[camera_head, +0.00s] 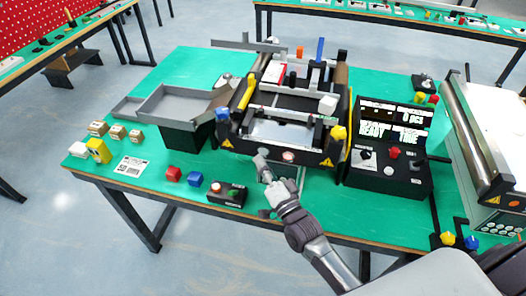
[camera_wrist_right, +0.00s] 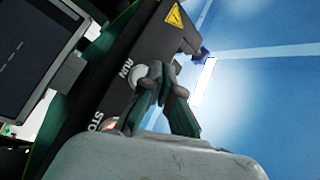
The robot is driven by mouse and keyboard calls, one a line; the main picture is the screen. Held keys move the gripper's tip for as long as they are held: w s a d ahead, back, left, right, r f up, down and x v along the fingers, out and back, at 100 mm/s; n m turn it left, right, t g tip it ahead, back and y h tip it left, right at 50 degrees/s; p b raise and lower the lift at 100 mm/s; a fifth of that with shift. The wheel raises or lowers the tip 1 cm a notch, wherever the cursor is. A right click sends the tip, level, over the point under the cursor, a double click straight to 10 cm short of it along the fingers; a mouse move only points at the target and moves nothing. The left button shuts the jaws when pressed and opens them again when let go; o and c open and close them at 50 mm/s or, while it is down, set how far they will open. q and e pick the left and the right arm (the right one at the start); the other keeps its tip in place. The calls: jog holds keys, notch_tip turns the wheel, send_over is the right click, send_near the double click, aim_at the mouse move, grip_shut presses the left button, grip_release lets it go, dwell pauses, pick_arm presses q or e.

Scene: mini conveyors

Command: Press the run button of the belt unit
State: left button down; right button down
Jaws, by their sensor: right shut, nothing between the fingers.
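The belt unit (camera_head: 308,158) stands on the green table, with a dark front panel facing me. My right gripper (camera_head: 262,165) is shut and empty at this panel, to the left of a pale reddish round button (camera_head: 288,156). In the right wrist view, the pale round run button (camera_wrist_right: 138,75) sits beside the word RUN. The shut fingertips (camera_wrist_right: 156,72) overlap its edge; I cannot tell whether they touch it or whether it is pressed in. My left gripper is not in view.
A black control box with a display (camera_head: 388,165) stands right of the belt unit. A small black button box (camera_head: 227,194) and red (camera_head: 173,173) and blue (camera_head: 195,178) cubes lie to the left of my gripper. A grey tray (camera_head: 175,101) is further left.

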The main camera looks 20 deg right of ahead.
jog(key=shift+w+d, duration=0.1)
jog(key=shift+w+d, duration=0.15)
jog(key=shift+w, duration=0.1)
